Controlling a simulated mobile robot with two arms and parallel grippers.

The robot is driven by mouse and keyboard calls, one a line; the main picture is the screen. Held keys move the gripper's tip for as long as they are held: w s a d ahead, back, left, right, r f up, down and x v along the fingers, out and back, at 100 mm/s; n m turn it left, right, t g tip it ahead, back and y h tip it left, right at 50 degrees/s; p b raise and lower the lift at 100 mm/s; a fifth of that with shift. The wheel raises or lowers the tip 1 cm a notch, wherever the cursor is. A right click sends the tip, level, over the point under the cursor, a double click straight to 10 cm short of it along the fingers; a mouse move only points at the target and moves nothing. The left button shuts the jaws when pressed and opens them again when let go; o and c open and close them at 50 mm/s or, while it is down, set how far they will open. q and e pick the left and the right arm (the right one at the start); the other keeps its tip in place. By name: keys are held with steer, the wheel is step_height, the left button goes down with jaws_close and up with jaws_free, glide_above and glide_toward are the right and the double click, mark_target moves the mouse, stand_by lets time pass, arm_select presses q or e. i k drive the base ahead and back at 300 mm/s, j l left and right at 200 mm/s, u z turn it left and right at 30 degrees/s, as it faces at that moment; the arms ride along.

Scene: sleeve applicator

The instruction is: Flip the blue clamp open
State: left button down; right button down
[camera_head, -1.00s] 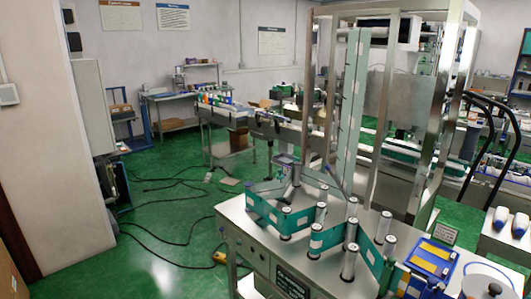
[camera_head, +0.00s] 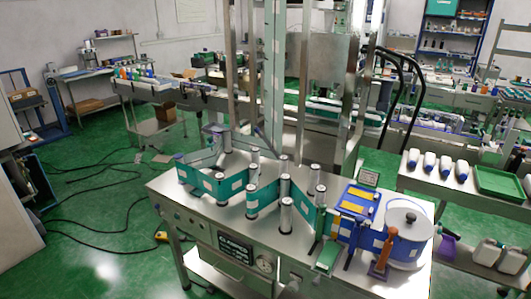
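A blue part (camera_head: 371,240) stands at the right end of the steel machine table, between a green-handled piece and an upright orange-brown handle (camera_head: 384,250). It looks like the blue clamp, but it is too small to tell its shape or whether it is open or shut. Neither of my grippers can be made out in the head view.
The steel table (camera_head: 165,186) carries a teal web (camera_head: 232,186) wound around several upright rollers. Black cables (camera_head: 90,222) lie on the green floor at left.

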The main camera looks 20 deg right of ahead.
mark_target(360, 220)
steer(key=z, duration=1.25)
steer(key=j+z, duration=0.2)
steer(key=z, duration=0.25)
steer(key=i+j+z, duration=0.1)
steer(key=j+z, duration=0.15)
steer(key=z, duration=0.25)
steer(key=j+z, duration=0.2)
steer(key=z, duration=0.25)
